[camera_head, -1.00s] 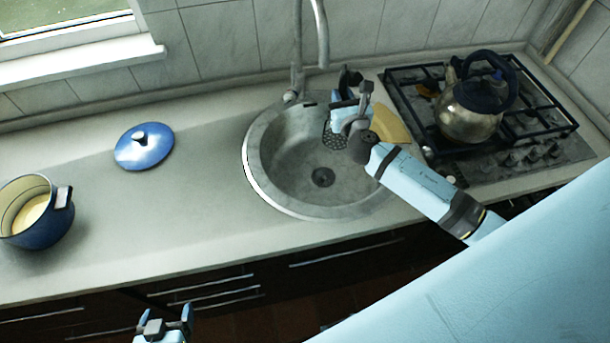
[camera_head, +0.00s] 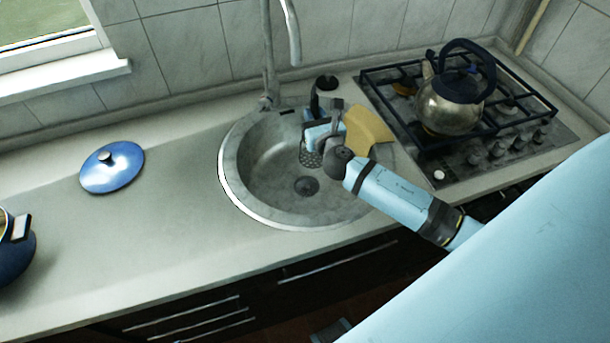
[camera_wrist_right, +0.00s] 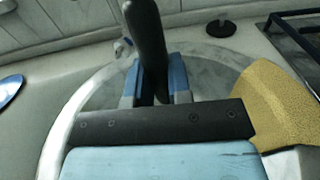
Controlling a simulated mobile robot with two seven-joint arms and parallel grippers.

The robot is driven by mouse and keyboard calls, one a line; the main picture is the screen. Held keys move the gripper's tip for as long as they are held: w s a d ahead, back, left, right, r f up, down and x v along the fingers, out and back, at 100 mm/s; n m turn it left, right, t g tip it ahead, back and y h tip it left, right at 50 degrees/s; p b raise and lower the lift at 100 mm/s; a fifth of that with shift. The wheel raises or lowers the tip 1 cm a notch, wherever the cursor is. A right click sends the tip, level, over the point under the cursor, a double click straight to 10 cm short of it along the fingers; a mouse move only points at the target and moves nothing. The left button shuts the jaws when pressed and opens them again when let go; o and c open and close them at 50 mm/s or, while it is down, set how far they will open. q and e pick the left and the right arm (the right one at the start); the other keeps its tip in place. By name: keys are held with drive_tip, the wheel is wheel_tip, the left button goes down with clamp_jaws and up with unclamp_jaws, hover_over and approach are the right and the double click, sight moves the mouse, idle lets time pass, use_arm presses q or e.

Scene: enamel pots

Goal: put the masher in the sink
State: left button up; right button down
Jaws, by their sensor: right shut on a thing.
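The masher has a dark handle (camera_wrist_right: 147,45) and a perforated metal head (camera_head: 311,157). My right gripper (camera_head: 322,130) is shut on the handle, which stands up between the fingers (camera_wrist_right: 158,85) in the right wrist view. The masher head hangs below the gripper, over the grey round sink (camera_head: 262,165), up and right of the drain. I cannot tell whether the head touches the basin. The gripper hides part of the masher. My left gripper is not in view.
A yellow spongy-looking piece (camera_head: 368,128) lies at the sink's right rim, close to my gripper. The tap (camera_head: 268,70) rises behind the sink. A kettle (camera_head: 450,100) stands on the hob at right. A blue lid (camera_head: 112,168) and blue pot (camera_head: 14,255) are at left.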

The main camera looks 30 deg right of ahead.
drive_tip(key=shift+r, duration=0.1)
drive_tip(key=c, duration=1)
unclamp_jaws()
drive_tip(key=b+v, duration=0.1)
drive_tip(key=v, duration=1.2)
drive_tip(key=shift+s, duration=0.4)
